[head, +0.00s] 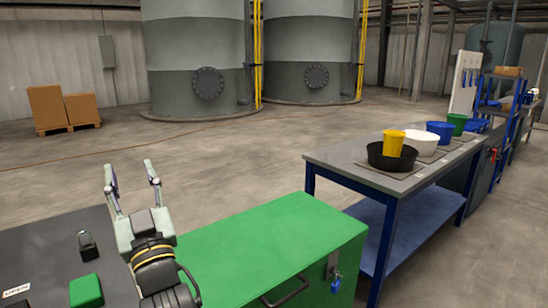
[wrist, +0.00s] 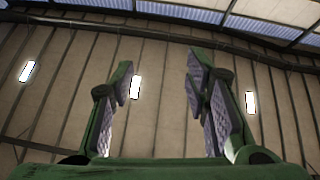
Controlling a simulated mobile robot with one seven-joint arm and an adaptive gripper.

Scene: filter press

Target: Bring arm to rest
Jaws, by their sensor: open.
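My gripper (head: 132,178) is raised at the lower left of the head view, over the edge between a dark surface and a green box. Its two fingers are spread apart and point up and away. Nothing is between them. In the wrist view my gripper (wrist: 160,85) also shows open and empty, with only the wall and roof behind it.
A green box (head: 265,235) with a blue padlock (head: 336,283) stands beside my arm. A table (head: 340,155) with several tubs stands right.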

